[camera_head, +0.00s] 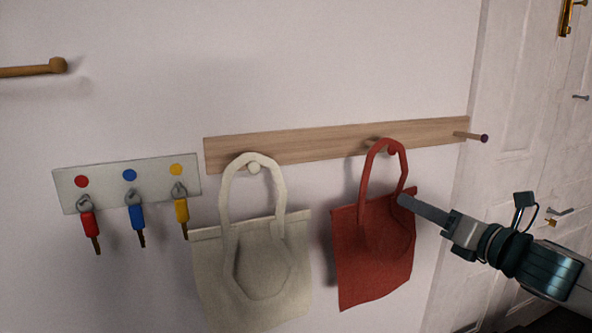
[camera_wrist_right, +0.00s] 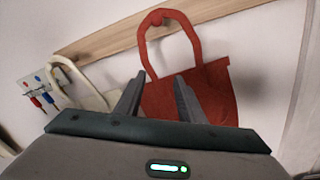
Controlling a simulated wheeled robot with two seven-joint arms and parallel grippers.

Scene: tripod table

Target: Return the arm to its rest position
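My right gripper (camera_head: 404,201) is in front of the red bag at the right of the head view. In the right wrist view its two fingers (camera_wrist_right: 158,92) are spread apart with nothing held between them. The red bag (camera_head: 372,255) hangs by its handle from a peg on the wooden rail; it also shows beyond the fingers in the right wrist view (camera_wrist_right: 218,88). The fingertips overlap the bag in view; I cannot tell whether they touch it. My left gripper is not in view.
A cream bag (camera_head: 210,275) hangs on the same wooden rail (camera_head: 310,146). A key board (camera_head: 105,179) with red, blue and yellow keys is at left. A bare peg (camera_head: 472,136) sticks out at the rail's right end. A white door (camera_head: 515,120) stands at right.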

